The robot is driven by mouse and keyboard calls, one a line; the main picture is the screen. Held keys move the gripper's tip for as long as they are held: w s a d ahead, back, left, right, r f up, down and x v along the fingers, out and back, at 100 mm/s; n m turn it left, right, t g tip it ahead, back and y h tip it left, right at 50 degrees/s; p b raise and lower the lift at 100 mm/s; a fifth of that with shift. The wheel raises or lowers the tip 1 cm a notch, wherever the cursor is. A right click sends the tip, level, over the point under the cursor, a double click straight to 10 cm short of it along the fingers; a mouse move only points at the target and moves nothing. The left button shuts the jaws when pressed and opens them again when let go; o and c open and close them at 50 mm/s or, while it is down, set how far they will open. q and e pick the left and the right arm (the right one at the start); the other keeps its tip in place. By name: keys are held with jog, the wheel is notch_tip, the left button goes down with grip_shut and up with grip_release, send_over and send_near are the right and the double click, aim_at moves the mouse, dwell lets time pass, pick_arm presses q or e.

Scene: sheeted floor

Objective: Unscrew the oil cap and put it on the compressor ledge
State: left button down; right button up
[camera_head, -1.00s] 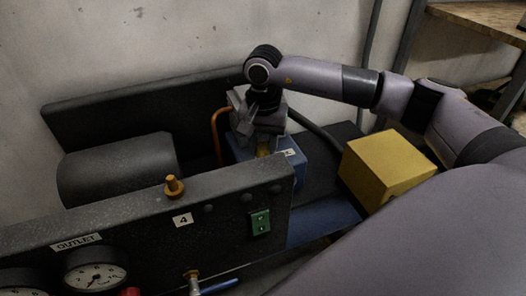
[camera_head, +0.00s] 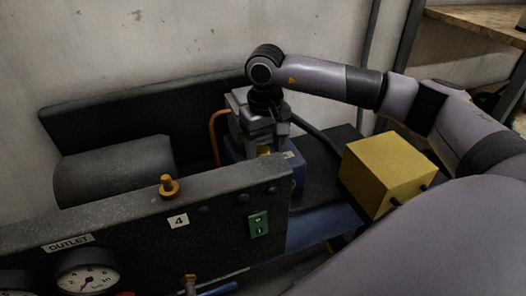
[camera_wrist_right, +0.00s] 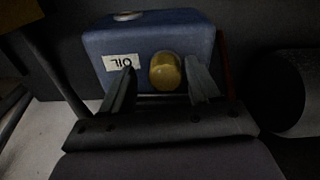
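The oil cap is a round yellow knob (camera_wrist_right: 165,72) on the face of a blue block with an OIL label (camera_wrist_right: 122,62). In the head view the cap (camera_head: 264,151) shows only as a small yellow patch below my right gripper. My right gripper (camera_wrist_right: 162,86) is open, with one finger on each side of the cap and a clear gap on the label side. The other finger is close to the cap; I cannot tell if it touches. The compressor's dark front panel (camera_head: 222,197) has a flat top edge, possibly the ledge. My left gripper is not in view.
A brass fitting (camera_head: 168,186) stands up from the panel top. A dark cylinder (camera_head: 113,170) lies behind the panel, left of the blue block. A copper pipe (camera_head: 216,135) rises beside the block. A yellow box (camera_head: 390,170) stands to the right, under my right arm.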

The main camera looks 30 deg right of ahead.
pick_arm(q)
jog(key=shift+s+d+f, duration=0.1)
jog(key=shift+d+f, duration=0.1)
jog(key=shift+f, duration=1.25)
pick_arm(e)
jog(key=shift+a+f, duration=0.15)
jog(key=shift+f, duration=0.25)
jog(key=shift+c, duration=0.7)
jog(key=m, duration=0.4)
jog(key=shift+w+p, duration=0.1)
jog(key=shift+p, duration=0.3)
jog(key=m+p, duration=0.1)
jog(key=m, duration=0.5)
jog(key=shift+w+a, duration=0.1)
jog(key=m+p, duration=0.1)
jog(key=m, duration=0.3)
jog(key=shift+w+m, duration=0.1)
jog(key=shift+m, duration=0.2)
pick_arm(q)
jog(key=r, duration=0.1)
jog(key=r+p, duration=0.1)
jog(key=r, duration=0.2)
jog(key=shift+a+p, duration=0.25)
jog(key=shift+p, duration=0.1)
pick_arm(e)
jog(key=m, duration=0.5)
jog(key=shift+r, duration=0.1)
